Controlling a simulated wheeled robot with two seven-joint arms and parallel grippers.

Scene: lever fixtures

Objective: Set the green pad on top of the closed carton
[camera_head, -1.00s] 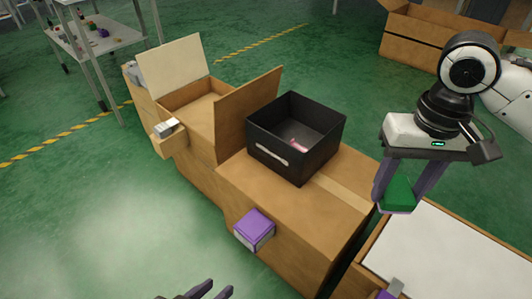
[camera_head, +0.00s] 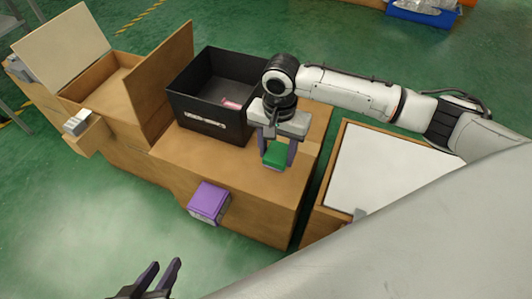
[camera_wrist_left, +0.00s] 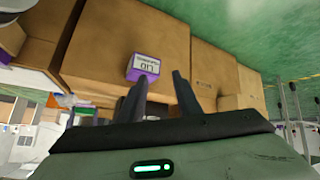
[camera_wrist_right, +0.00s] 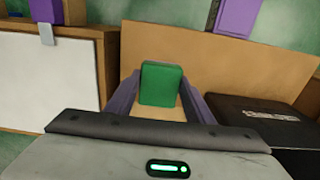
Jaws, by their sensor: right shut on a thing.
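The closed carton (camera_head: 225,166) is a brown box in the middle of the head view. A black bin stands on its top, and a purple block (camera_head: 208,203) is on its front side. The purple block also shows with a label in the left wrist view (camera_wrist_left: 144,67). My right gripper (camera_head: 276,160) is shut on the green pad (camera_head: 274,155) over the right part of the carton's top. The pad shows between its fingers in the right wrist view (camera_wrist_right: 161,84); I cannot tell whether it touches the carton. My left gripper (camera_head: 166,266) is open and empty in front of the carton.
The black bin (camera_head: 205,121) holds a small pink thing (camera_head: 231,104). An open carton (camera_head: 118,75) with raised flaps stands at the left. A box with a white top (camera_head: 385,170) stands at the right, across a narrow gap. Bare carton top lies in front of the bin.

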